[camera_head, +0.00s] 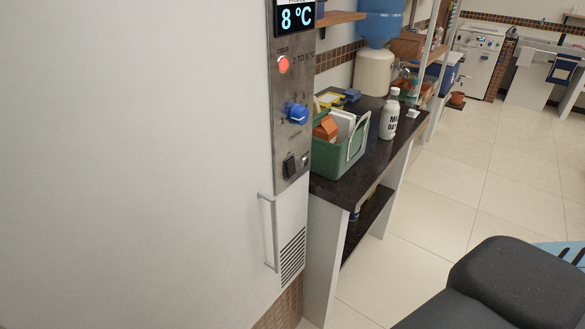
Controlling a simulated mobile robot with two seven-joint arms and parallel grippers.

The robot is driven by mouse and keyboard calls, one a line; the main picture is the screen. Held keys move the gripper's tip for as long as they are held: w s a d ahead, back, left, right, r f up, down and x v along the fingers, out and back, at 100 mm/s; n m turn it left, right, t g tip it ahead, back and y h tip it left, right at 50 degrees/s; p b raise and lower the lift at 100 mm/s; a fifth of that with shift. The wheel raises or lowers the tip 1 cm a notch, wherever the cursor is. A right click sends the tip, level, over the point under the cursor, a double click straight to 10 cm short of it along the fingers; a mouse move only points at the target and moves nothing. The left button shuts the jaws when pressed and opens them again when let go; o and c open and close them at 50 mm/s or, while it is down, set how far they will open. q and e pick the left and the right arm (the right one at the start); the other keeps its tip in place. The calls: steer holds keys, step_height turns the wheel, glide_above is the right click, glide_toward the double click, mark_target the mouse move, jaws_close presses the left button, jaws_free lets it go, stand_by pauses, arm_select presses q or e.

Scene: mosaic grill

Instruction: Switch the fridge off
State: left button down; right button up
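The fridge (140,160) fills the left side of the view with its large white front. Its metal control panel (290,140) runs down its right edge. At the top a display (296,17) is lit and reads 8 °C. Below it are a red lamp or button (283,64), a blue knob (297,113) and, lower down, a black switch (289,167) with a small fitting (305,159) beside it. I cannot tell the switch's position. A grey bar handle (270,233) is below the panel. Neither of my grippers shows.
A dark counter (345,190) stands just right of the fridge, bearing a green crate (337,158), a white bottle (389,117) and a water dispenser (374,72). A wooden shelf (340,18) juts out above. Tiled floor (450,180) is open to the right.

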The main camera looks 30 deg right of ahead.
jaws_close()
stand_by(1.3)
